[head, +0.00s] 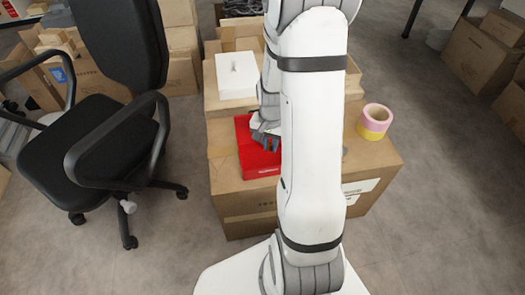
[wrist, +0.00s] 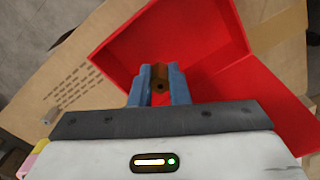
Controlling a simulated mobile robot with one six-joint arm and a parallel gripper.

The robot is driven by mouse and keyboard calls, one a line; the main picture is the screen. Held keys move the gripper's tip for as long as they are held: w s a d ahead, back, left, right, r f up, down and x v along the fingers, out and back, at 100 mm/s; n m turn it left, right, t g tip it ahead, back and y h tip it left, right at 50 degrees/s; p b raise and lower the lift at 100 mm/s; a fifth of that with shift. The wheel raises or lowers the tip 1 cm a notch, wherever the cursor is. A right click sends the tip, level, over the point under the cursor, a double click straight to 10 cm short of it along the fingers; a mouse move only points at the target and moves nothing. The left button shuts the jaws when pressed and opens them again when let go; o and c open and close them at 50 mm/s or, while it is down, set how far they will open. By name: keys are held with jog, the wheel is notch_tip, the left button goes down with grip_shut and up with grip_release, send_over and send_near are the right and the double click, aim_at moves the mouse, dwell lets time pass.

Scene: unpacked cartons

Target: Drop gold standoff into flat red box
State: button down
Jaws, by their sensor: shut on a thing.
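The flat red box (head: 258,160) sits on a brown carton in the head view, partly hidden by my arm. The wrist view shows its open red inside (wrist: 205,35) and low walls. My gripper (wrist: 160,72) has blue fingers and is shut on the gold standoff (wrist: 160,86), a small brownish-gold piece with a dark hole in its end. In the wrist view the fingers overlap the red box; the height above it is hard to tell. In the head view my gripper (head: 264,138) is over the red box, and the standoff cannot be made out.
The brown carton (head: 240,200) bears the red box and stacked pink and yellow tape rolls (head: 374,121) to the right. A white box (head: 237,75) stands behind. A black office chair (head: 100,120) is at left. A small grey piece (wrist: 51,116) lies on the carton.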

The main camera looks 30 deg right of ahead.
jog(key=shift+f, duration=0.55)
jog(key=c, duration=1.3)
grip_release()
notch_tip(320, 180, up, 8)
jog(key=p, duration=0.3)
